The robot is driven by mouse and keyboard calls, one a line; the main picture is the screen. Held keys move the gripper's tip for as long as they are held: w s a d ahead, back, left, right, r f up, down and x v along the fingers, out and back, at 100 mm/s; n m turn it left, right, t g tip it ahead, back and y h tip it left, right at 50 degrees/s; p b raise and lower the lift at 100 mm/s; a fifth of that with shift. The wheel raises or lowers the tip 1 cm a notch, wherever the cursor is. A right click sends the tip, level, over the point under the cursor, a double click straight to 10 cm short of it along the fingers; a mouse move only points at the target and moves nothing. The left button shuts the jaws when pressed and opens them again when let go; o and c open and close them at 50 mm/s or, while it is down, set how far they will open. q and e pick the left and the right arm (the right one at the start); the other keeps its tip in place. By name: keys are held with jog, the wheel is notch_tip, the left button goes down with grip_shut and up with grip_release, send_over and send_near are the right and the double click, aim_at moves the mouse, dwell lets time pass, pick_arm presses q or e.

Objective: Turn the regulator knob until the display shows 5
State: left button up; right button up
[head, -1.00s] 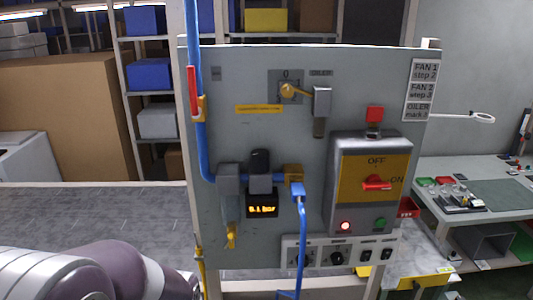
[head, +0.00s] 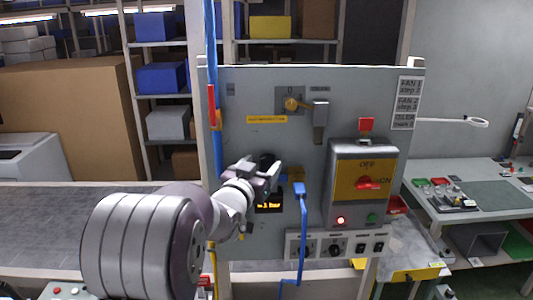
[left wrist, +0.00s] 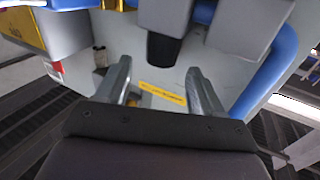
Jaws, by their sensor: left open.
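The regulator's black knob (head: 267,158) is mostly hidden behind my left gripper (head: 265,171) in the head view. In the left wrist view the knob (left wrist: 163,49) shows as a dark, short cylinder on a grey body. My left gripper (left wrist: 159,75) is open there. Its two fingers stand apart on either side of the line to the knob, and nothing is between them. I cannot tell whether a finger touches it. The display (head: 269,204) under the regulator has yellow digits; they are partly covered, and only an ending like "1 bar" reads. My right gripper is not in view.
A blue hose (head: 303,230) hangs right of the display. A blue pipe (head: 211,55) runs up the left edge.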

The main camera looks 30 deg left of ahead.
aim_at(265, 162)
pick_arm(q)
jog(key=w, duration=0.2)
jog(key=w+p, duration=0.1)
jog(key=shift+w+a+f, duration=0.15)
jog(key=shift+w+a, duration=0.2)
jog(key=shift+s, duration=0.15)
jog(key=shift+d, duration=0.1)
jog(key=c, duration=1.1)
jog(key=shift+o, duration=0.3)
jog(key=b, duration=0.3)
jog(key=shift+d+f+n+y, duration=0.1)
jog(key=shift+f+n+y, duration=0.1)
jog(key=shift+n+y, duration=0.15)
jog(key=shift+r+y, duration=0.15)
jog(key=shift+y, duration=0.1)
jog(key=shift+r, duration=0.15)
